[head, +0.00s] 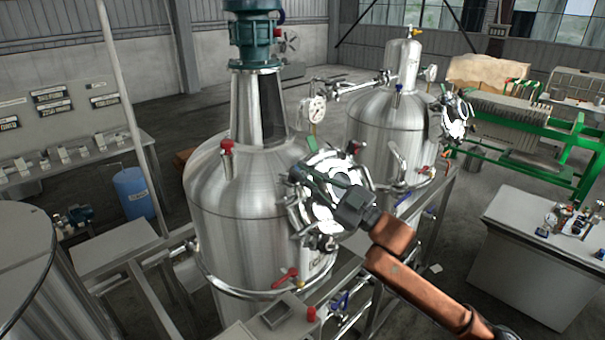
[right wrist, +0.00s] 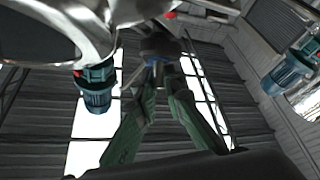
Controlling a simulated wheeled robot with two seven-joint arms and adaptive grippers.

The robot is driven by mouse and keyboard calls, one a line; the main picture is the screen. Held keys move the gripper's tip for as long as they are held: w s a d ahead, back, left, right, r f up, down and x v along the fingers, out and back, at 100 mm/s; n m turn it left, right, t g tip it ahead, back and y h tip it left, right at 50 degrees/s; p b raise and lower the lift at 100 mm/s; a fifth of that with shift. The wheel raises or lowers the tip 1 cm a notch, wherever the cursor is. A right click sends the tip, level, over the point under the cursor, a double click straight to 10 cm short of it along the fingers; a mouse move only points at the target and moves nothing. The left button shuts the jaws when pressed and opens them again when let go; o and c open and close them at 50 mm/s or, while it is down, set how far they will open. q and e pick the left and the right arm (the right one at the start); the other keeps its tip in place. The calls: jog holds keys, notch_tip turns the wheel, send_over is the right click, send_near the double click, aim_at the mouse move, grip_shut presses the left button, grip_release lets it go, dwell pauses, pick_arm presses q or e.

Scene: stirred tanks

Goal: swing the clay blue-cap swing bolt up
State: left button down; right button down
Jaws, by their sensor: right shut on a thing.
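My right gripper (head: 303,174) reaches in from the lower right to the left side of the round bright manway (head: 335,172) on the front of the near steel tank (head: 225,215). In the right wrist view its two green fingers (right wrist: 158,68) converge on the blue cap of a swing bolt (right wrist: 157,45) and are shut on it. The bolt's shank is mostly hidden, so I cannot tell its exact tilt. In the head view the fingers hide the blue cap. A red cap (head: 353,148) shows at the manway's upper right. My left gripper is not in view.
A red-handled fitting (head: 227,147) and a pressure gauge (head: 315,110) stand on the near tank's top. A steel rail (head: 235,288) curves round its lower body. A second tank (head: 370,125) stands behind at right. The floor before the grey cabinet (head: 530,255) is fairly clear.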

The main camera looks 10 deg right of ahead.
jog(key=shift+w+d+f+h, duration=0.2)
jog(key=shift+w+f+h, duration=0.2)
jog(key=shift+f, duration=0.3)
jog(key=c, duration=2.1)
grip_release()
jog(key=shift+s+d, duration=0.1)
jog(key=shift+d, duration=0.15)
jog(key=shift+a, duration=0.15)
jog(key=shift+s+d+f, duration=0.3)
jog(key=shift+d, duration=0.1)
jog(key=v, duration=1)
jog(key=shift+s+d+r, duration=0.1)
jog(key=shift+s+r, duration=0.2)
jog(key=shift+s, duration=0.25)
